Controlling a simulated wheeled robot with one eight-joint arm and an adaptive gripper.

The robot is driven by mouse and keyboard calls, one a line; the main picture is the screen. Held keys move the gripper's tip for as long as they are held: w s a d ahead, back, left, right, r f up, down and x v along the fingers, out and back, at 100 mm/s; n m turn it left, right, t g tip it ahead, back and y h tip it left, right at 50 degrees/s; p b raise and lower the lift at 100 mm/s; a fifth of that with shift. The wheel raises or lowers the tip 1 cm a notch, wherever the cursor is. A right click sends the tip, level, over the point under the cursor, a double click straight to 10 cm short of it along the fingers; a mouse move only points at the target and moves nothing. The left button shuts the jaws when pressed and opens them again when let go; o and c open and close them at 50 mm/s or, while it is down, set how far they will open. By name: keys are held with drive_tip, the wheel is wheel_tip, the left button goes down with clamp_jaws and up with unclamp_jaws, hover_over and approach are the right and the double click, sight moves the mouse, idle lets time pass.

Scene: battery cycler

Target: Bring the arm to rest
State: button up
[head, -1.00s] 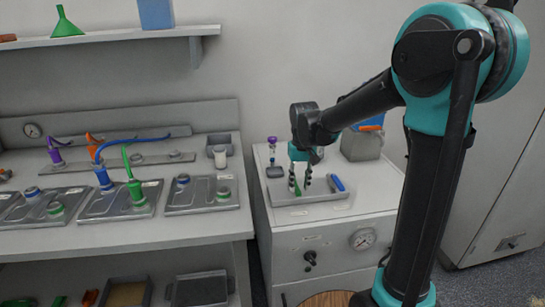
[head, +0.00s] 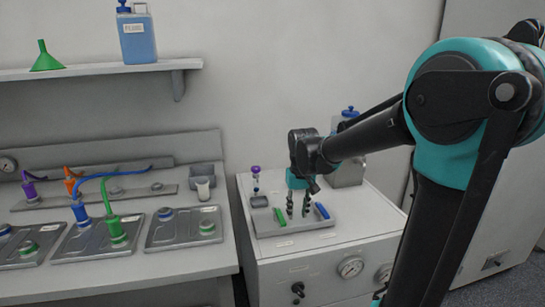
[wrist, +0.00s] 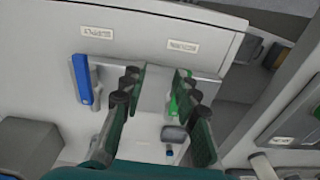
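My gripper (head: 297,212) points down above the grey tray (head: 268,231) on the white cabinet. Its two fingers stand apart with nothing between them, and the wrist view also shows my gripper (wrist: 158,74) open. A green item (head: 280,217) lies on the tray left of the fingers; it also shows in the wrist view (wrist: 174,105), partly behind a finger. A blue item (head: 322,210) lies on the tray right of the fingers; it shows in the wrist view too (wrist: 82,80). The exact height over the tray is hard to tell.
A purple-capped stand (head: 256,180) is behind the tray's left end. A grey container (head: 347,172) stands behind my arm. The bench (head: 160,268) at left holds trays with coloured plugs and cables. Above it, a shelf (head: 100,72) carries a green funnel and blue bottle.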

drive_tip(key=s+d+f+m+t, duration=0.2)
drive_tip(key=s+d+f+t, duration=0.1)
drive_tip(key=s+d+f, duration=0.7)
drive_tip(key=s+d, duration=0.3)
drive_tip(key=s, duration=0.2)
drive_tip(key=shift+s+d+f+m, duration=0.25)
drive_tip(key=shift+d+m, duration=0.05)
drive_tip(key=shift+d, duration=0.1)
drive_tip(key=shift+o, duration=0.4)
idle(0.5)
